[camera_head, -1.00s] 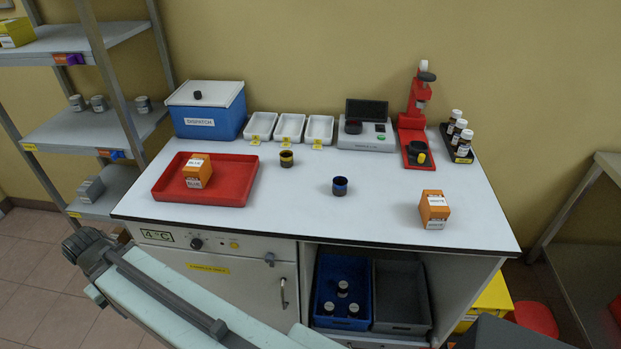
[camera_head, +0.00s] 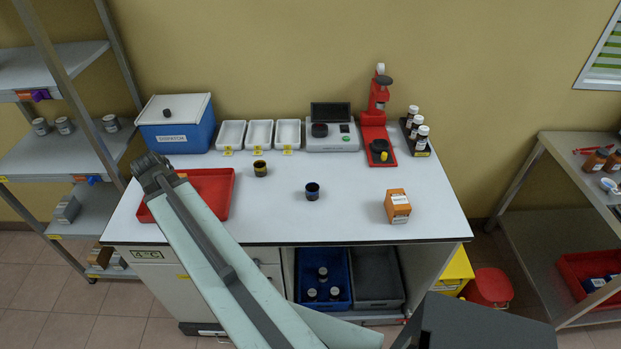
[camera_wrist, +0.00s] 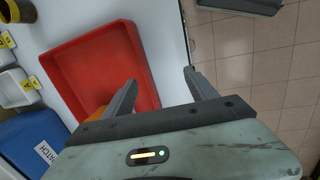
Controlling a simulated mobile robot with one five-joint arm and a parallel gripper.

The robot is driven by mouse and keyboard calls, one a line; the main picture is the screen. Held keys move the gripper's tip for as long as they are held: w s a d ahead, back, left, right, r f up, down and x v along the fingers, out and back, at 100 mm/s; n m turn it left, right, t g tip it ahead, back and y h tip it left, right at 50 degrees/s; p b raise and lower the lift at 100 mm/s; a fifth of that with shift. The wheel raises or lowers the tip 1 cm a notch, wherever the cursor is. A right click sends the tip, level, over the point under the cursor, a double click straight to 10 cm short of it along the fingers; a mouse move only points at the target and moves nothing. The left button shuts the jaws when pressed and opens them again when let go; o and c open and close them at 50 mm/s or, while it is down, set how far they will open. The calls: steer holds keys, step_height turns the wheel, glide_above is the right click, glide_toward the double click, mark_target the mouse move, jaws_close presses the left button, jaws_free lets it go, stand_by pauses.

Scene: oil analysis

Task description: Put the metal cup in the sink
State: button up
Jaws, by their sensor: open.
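Two small dark cups stand upright on the white bench: one with a yellow band (camera_head: 260,169) and one with a blue band (camera_head: 312,191). I cannot tell whether either is the metal cup. Several grey cylindrical containers (camera_head: 64,125) stand on the left shelf. No sink is recognisable. My gripper (camera_wrist: 160,85) is open and empty in the wrist view, above the red tray's edge, with bench edge and floor beyond. My arm covers the left part of the tray in the head view. The yellow-banded cup also shows in the wrist view (camera_wrist: 22,11), apart from my fingers.
The red tray (camera_head: 222,195) holds an orange box, mostly hidden. Another orange box (camera_head: 398,207) stands at the bench's right. A blue dispatch box (camera_head: 178,138), white trays (camera_head: 259,133) and instruments line the back. A side shelf (camera_head: 535,222) stands right. The bench's front middle is clear.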

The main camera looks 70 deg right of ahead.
steer(key=shift+n+g+h, duration=0.3)
steer(key=shift+n+g, duration=0.2)
steer(key=shift+n, duration=0.3)
steer(key=s+d, duration=0.3)
steer(key=d, duration=0.1)
steer(key=s+d+r, duration=0.1)
steer(key=s+d, duration=0.2)
steer(key=d, duration=0.1)
steer(key=s+d+p, duration=0.1)
steer(key=s+d, duration=0.2)
steer(key=d, duration=0.1)
steer(key=shift+d+r, duration=0.15)
steer(key=shift+r, duration=0.15)
steer(key=s+d+r+n, duration=0.1)
steer(key=s+d, duration=0.5)
steer(key=n+g+p, duration=0.1)
steer(key=n+g, duration=0.1)
glide_toward(313, 188)
steer(key=b+x, duration=0.2)
steer(key=a+b+x, duration=0.1)
steer(key=b+x, duration=0.2)
steer(key=s+b+x, duration=0.1)
steer(key=b+x, duration=0.1)
steer(key=x, duration=0.1)
steer(key=shift+a, duration=0.2)
steer(key=shift+r, duration=0.2)
jaws_close()
